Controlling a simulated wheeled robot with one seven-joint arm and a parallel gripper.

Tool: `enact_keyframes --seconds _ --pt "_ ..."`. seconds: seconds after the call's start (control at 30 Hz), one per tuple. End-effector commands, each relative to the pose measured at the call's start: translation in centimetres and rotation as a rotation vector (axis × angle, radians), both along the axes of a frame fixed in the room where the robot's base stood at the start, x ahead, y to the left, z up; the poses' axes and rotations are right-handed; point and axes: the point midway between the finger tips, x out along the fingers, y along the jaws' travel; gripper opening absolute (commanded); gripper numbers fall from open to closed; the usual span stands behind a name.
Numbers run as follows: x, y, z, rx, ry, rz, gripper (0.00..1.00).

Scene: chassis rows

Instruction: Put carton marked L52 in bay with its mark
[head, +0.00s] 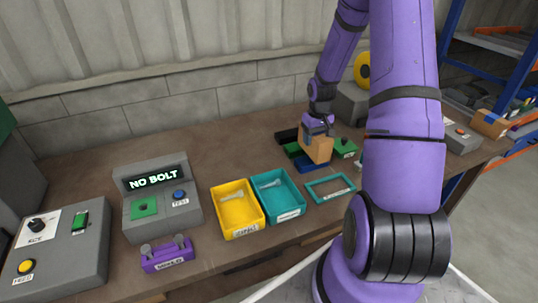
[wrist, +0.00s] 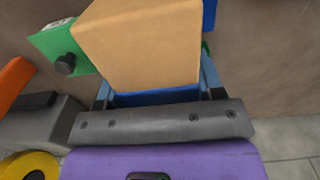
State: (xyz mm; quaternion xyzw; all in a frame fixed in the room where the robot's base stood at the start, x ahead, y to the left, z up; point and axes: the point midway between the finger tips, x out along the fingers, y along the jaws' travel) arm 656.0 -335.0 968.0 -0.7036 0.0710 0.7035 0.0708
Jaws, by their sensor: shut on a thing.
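An orange-tan carton (head: 317,150) is held in my gripper (head: 317,133), over the back right part of the workbench. In the wrist view the carton (wrist: 140,45) fills the space between the two fingers and sticks out beyond them. No mark can be read on its visible faces. A blue piece (head: 312,166) lies below the carton, and I cannot tell whether they touch. No bay marked L52 can be made out; the carton and gripper hide part of the area beneath.
A green block with a black knob (head: 345,148) stands close right of the carton. A teal frame (head: 330,189), teal bin (head: 301,197) and yellow bin (head: 259,216) lie nearer the front. A grey "NO BOLT" box (head: 158,213) stands left. The bench's back left is clear.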

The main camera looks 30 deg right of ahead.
Motion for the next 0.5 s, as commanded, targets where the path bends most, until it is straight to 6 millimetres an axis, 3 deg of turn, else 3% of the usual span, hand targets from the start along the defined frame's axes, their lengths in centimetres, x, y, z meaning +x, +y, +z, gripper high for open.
enact_keyframes --seconds 0.5 --pt "6.4 9.2 -1.0 0.001 -0.001 0.007 0.24"
